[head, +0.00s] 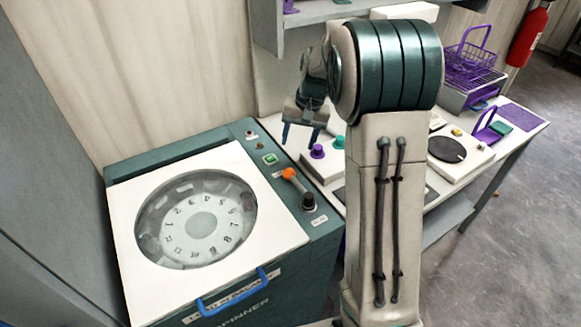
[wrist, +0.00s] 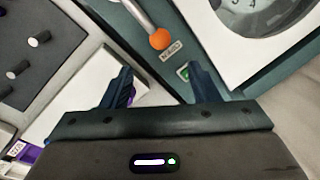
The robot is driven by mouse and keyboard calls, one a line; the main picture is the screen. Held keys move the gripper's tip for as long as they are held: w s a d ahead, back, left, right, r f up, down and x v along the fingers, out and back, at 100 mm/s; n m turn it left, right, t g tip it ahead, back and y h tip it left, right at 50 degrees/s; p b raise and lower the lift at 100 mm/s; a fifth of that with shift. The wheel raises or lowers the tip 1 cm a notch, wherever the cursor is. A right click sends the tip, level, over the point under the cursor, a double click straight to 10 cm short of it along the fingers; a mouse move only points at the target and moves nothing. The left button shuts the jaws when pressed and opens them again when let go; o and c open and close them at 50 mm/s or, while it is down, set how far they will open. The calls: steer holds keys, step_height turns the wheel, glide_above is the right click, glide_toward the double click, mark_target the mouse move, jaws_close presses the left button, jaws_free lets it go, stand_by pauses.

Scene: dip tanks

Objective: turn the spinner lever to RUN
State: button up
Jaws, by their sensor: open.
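The spinner (head: 285,255) is a teal cabinet with a white lid (head: 125,215) and a round window showing a numbered drum. Its lever has an orange ball (head: 289,174) on a silver rod from a dark pivot (head: 308,201). In the wrist view the orange ball (wrist: 160,39) lies beside a small label that seems to read OPEN, upside down. My gripper (head: 300,134) is open and empty above the right edge of the spinner, apart from the lever. In the wrist view my gripper's blue fingers (wrist: 162,82) are spread, with the ball beyond them. The RUN marking is not readable.
A green lit button (head: 270,159) sits on the spinner top near the lever. A blue handle (head: 232,292) is on the lid front. A shelf hangs above.

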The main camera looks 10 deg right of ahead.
mark_target(290, 169)
steer(key=f, duration=0.4)
steer(key=a+f+p, duration=0.1)
steer(key=f, duration=0.3)
steer(key=a+f+p, duration=0.1)
steer(key=f, duration=0.3)
steer(key=shift+w+a, duration=0.15)
steer(key=shift+w, duration=0.2)
jaws_close()
